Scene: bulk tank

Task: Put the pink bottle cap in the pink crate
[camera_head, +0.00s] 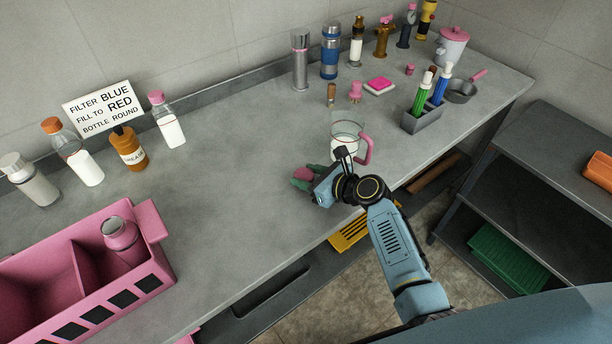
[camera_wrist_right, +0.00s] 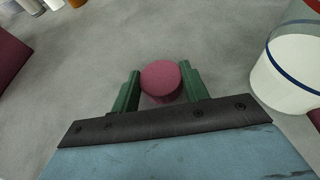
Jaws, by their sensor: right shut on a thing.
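My right gripper (camera_head: 302,179) reaches over the counter and is shut on a pink bottle cap (camera_head: 304,173). In the right wrist view the cap (camera_wrist_right: 161,80) sits between the two green fingers of the gripper (camera_wrist_right: 160,88). I cannot tell whether the cap touches the counter. The pink crate (camera_head: 150,218) stands at the lower left with a divider inside. My left gripper does not show.
A measuring jug (camera_head: 345,130) with a pink handle stands just behind my right gripper. Several bottles and a sign (camera_head: 98,103) line the back left. The counter between gripper and crate is clear.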

